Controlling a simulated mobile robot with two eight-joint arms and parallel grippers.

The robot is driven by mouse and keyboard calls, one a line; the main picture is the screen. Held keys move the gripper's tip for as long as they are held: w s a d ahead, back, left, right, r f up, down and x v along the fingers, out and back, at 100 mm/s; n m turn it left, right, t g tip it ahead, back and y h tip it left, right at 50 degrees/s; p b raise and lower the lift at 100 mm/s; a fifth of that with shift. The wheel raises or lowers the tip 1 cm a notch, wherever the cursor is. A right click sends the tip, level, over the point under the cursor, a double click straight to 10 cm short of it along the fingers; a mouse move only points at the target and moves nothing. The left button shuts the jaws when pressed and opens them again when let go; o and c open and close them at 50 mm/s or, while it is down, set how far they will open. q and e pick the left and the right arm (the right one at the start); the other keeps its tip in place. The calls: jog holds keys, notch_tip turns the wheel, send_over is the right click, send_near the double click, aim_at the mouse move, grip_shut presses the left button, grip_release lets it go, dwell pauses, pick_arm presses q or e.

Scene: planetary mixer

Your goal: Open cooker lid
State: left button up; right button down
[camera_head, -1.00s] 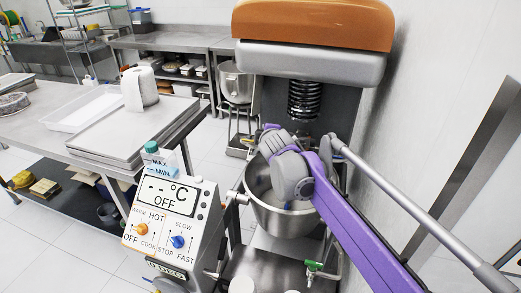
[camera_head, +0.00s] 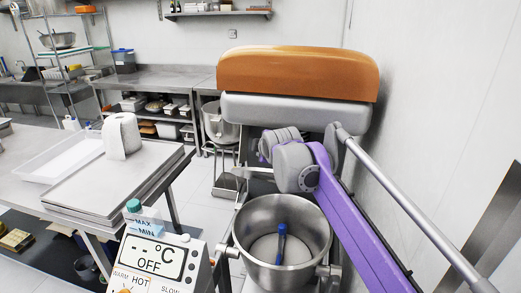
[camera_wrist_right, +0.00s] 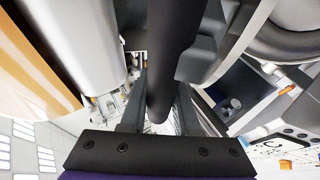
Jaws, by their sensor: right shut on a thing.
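The cooker's orange-topped head (camera_head: 300,76), with a light grey rim (camera_head: 295,110) below, stands over an open steel bowl (camera_head: 262,210). I see no separate lid on the bowl. My right arm reaches in from the right, in front of the head's underside; its joints hide its gripper in the head view. In the right wrist view my right gripper (camera_wrist_right: 158,105) is shut on a dark round bar (camera_wrist_right: 172,50) that runs between its fingers. The orange cover (camera_wrist_right: 35,65) shows at that view's left. My left gripper is not in view.
A control panel (camera_head: 155,258) stands left of the bowl. A blue object (camera_head: 282,243) is in the bowl. A steel table with a tray (camera_head: 75,155) and a paper roll (camera_head: 122,135) is at the left. A wall (camera_head: 430,100) stands close at the right.

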jog(key=c, duration=0.7)
grip_release()
jog(key=shift+w+f, duration=0.1)
jog(key=shift+o, duration=0.2)
jog(key=v, duration=1.1)
jog(key=shift+b, duration=0.3)
jog(key=s+d+f+m+g, duration=0.2)
jog(key=s+f+m, duration=0.3)
jog(key=s+f, duration=0.5)
jog(key=s+d+f+m+g+h, duration=0.1)
jog(key=s+d+f+m, duration=0.4)
jog(key=s+f, duration=0.6)
jog(key=s+d+f+m+g, duration=0.3)
jog(key=s+f+m, duration=0.3)
jog(key=s+f, duration=0.5)
jog(key=shift+d+f+m+h, duration=0.3)
jog(key=shift+d+f+m, duration=0.1)
jog(key=shift+f, duration=0.55)
